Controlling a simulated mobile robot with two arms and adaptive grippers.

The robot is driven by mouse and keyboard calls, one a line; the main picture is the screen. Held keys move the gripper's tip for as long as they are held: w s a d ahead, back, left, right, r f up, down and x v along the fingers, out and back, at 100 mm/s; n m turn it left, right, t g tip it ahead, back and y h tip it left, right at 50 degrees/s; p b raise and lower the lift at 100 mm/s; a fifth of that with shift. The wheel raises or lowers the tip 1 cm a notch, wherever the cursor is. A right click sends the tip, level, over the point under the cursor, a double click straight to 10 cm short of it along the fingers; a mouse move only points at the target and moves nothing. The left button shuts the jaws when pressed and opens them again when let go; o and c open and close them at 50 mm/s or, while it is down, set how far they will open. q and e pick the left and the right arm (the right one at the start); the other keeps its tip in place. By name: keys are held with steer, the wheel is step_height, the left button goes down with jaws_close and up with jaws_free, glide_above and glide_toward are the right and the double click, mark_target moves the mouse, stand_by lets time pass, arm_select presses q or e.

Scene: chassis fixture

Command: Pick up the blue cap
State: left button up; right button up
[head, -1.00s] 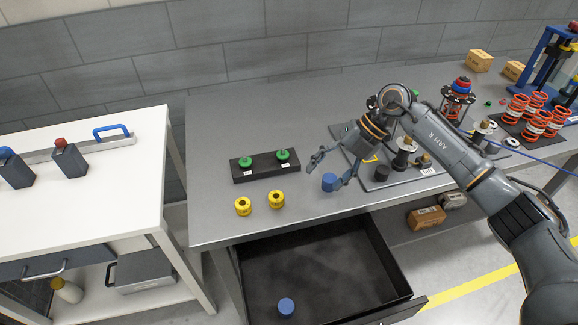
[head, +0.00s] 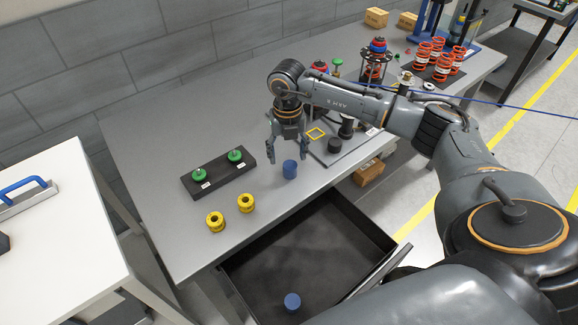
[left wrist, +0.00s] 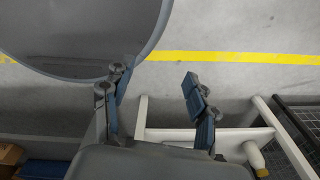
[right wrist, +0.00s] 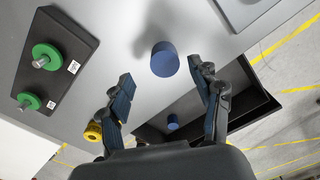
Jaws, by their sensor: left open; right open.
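A blue cap (head: 290,169) stands upright on the grey table near its front edge. A second blue cap (head: 292,302) lies in the open drawer below. My right gripper (head: 288,153) is open and points down, its fingers just behind and above the table cap. In the right wrist view, the table cap (right wrist: 164,59) shows beyond and between the open fingertips (right wrist: 160,73), with nothing held. The drawer cap (right wrist: 173,122) shows lower down between the fingers. My left gripper (left wrist: 155,82) is open and empty, over the floor beside the white bench, and out of the head view.
Two yellow rings (head: 246,203) and a black block (head: 219,175) with green knobs are left of the cap. A grey plate (head: 330,152) with a black cylinder (head: 334,145) is to the right. The open drawer (head: 330,240) juts out below the table edge.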

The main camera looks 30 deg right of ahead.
mark_target(290, 165)
steer(key=f, duration=0.1)
steer(key=f+p, duration=0.1)
steer(key=f, duration=0.1)
steer(key=f+p, duration=0.1)
steer(key=shift+s+d+f, duration=0.2)
steer(key=shift+s+d, duration=0.05)
steer(key=shift+s, duration=0.05)
steer(key=shift+f, duration=0.3)
steer(key=shift+c, duration=0.4)
steer(key=c, duration=0.8)
arm_select(q)
steer(key=shift+w+d+r, duration=0.15)
steer(key=shift+w+r, duration=0.05)
steer(key=shift+r, duration=0.45)
steer(key=shift+w+d+r, duration=0.1)
steer(key=shift+w+r, duration=0.05)
steer(key=shift+r, duration=0.45)
